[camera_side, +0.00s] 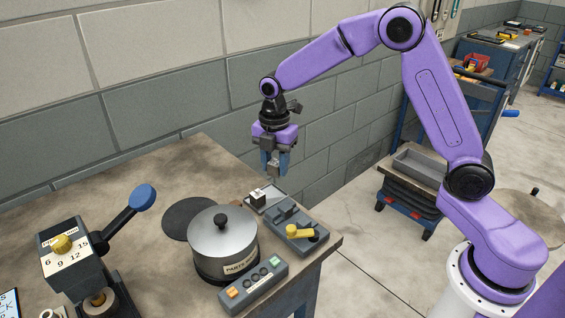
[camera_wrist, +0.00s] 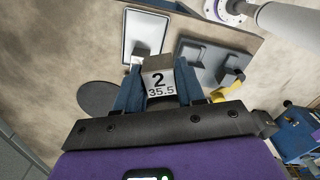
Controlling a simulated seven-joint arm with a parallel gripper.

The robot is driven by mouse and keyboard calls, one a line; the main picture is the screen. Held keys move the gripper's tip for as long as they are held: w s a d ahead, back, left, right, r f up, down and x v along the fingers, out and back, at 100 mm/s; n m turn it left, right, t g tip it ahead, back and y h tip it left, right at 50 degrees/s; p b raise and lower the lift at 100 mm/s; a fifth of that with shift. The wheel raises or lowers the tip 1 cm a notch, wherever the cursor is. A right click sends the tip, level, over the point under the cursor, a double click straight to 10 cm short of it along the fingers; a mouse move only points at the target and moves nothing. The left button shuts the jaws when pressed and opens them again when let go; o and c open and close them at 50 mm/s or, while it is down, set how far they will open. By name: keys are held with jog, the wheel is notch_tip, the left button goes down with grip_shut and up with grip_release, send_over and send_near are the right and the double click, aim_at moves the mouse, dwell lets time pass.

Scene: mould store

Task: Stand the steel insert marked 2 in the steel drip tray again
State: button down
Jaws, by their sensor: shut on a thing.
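My gripper (camera_side: 275,168) is shut on the steel insert marked 2 (camera_wrist: 159,82), whose face also reads 35.5 in the wrist view. The insert sits between the blue fingers, in the air above the far part of the bench. The steel drip tray (camera_side: 273,195) lies on the bench below my gripper, near the bench's far right edge. In the wrist view the tray (camera_wrist: 148,27) is a pale plate with a dark rim, beyond the held insert. Another small block (camera_side: 257,196) stands in the tray; the held insert partly hides it in the wrist view.
A grey fixture with a yellow lever (camera_side: 297,230) is right beside the tray. A lidded steel pot (camera_side: 222,240), a dark round mat (camera_side: 190,218) and a button box (camera_side: 254,283) are nearby. A press with a blue-knobbed lever (camera_side: 127,210) stands left. A block wall is behind.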

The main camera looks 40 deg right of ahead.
notch_tip(320, 180, down, 3)
jog(key=w+d+m, duration=0.2)
jog(key=w+m, duration=0.1)
jog(key=m, duration=0.2)
send_over(274, 194)
jog(key=shift+f, duration=2.3)
jog(key=shift+f, duration=0.95)
dwell(0.5)
jog(key=c, duration=0.8)
grip_release()
jog(key=shift+r, duration=2.25)
jog(key=o, duration=0.6)
jog(key=shift+c, duration=0.2)
